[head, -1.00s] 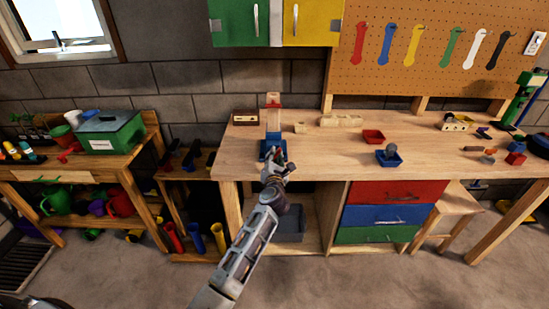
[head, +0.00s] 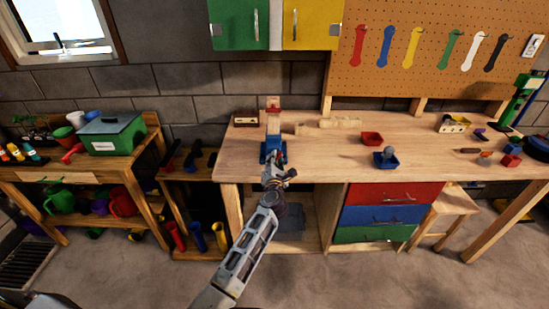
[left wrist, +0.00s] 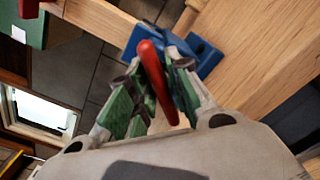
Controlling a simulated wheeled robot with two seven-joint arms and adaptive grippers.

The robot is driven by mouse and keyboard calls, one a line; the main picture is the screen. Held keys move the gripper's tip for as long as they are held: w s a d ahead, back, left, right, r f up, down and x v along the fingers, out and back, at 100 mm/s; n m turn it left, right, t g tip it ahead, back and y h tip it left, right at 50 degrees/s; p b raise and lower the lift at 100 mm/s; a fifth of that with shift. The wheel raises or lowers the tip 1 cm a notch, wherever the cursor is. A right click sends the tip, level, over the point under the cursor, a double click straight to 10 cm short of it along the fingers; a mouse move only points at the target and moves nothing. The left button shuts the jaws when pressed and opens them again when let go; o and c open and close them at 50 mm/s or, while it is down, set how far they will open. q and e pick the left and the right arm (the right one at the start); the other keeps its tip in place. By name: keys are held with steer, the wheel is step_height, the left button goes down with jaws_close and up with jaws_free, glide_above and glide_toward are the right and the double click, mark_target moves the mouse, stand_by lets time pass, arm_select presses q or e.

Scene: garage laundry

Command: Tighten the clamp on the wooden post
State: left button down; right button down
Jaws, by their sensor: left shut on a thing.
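My left gripper (head: 272,173) is in front of the clamp. In the left wrist view its green-padded fingers (left wrist: 154,78) are shut on the clamp's red handle (left wrist: 148,57), which lies slanted between them. The fingers hide the handle in the head view. My right gripper is not in view.
The workbench (head: 330,165) holds a red tray (head: 372,138), a blue tray (head: 386,162) and wooden blocks (head: 340,123). Red, blue and green drawers (head: 392,192) are below. A green box (head: 112,135) stands on the left shelf.

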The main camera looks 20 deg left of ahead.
arm_select(q)
steer(key=c, duration=1.5)
jaws_free()
steer(key=shift+s+d, duration=0.1)
steer(key=shift+s, duration=0.1)
steer(key=shift+v, duration=5.8)
